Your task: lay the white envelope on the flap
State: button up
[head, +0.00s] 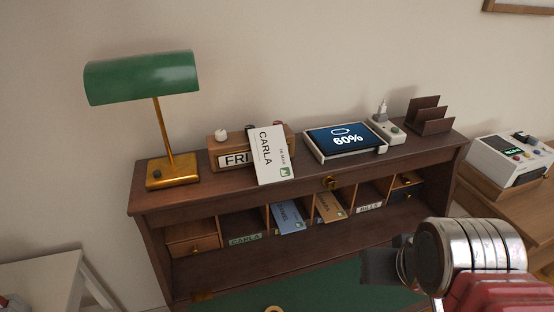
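The white envelope (271,156), printed CARLA and bearing a small green stamp, stands tilted on top of the desk. It leans at the front of the wooden day block that reads FRI. The flap (330,287) is folded down at the bottom of the view, with a green inlay; its front is cut off by the picture edge. My arm comes in at the lower right, over the flap's right part. The dark end of my gripper (381,267) points left, well apart from the envelope; its fingers cannot be made out clearly.
Pigeonholes below the top hold a blue envelope (288,217) and a brown envelope (330,206); labels include CARLA and BILLS.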

aim_at(362, 289)
jog(key=k, duration=1.15)
jog(key=u, duration=1.15)
jog(key=i, duration=1)
jog(key=u, duration=0.1)
